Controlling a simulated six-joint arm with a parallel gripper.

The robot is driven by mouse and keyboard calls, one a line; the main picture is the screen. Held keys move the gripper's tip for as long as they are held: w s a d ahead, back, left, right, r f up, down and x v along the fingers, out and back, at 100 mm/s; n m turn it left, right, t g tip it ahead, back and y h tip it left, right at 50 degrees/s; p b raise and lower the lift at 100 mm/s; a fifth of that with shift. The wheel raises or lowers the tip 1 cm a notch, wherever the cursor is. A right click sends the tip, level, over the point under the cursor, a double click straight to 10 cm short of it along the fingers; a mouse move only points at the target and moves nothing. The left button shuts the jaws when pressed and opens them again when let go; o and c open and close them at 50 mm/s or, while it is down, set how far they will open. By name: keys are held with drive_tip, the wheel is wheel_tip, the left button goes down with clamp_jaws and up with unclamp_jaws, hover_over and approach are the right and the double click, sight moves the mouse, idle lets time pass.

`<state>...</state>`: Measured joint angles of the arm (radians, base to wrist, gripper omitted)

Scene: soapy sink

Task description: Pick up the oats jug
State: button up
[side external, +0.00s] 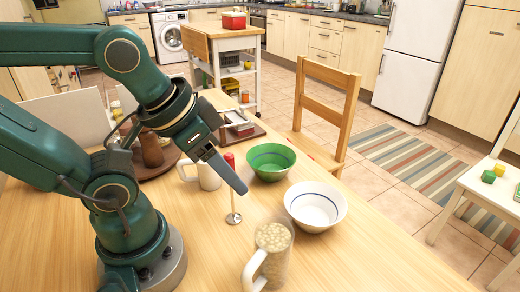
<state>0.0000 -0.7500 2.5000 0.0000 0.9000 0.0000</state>
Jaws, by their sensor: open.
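The oats jug (273,238) stands upright on the wooden table near the front edge of the view. It is clear, filled with pale oats, and has a white handle on its left side. My gripper (238,186) is up and to the left of the jug, pointing down to the right, and is apart from it. It is open, with nothing seen between its fingers, though the gap is hard to see from this side.
A white bowl (315,207) and a green bowl (270,162) stand behind the jug. A white mug (208,177) is behind my gripper. A thin upright item with a round metal base (233,218) stands between gripper and jug. The table right of the jug is clear.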

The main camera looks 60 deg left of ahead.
idle(0.3)
drive_tip(key=shift+o, duration=0.5)
wheel_tip(320, 180, up, 5)
drive_tip(key=n+g, duration=0.3)
drive_tip(key=g, duration=0.3)
hover_over(247, 270)
wheel_tip(247, 270, down, 11)
drive_tip(key=shift+f, duration=2.75)
clamp_jaws()
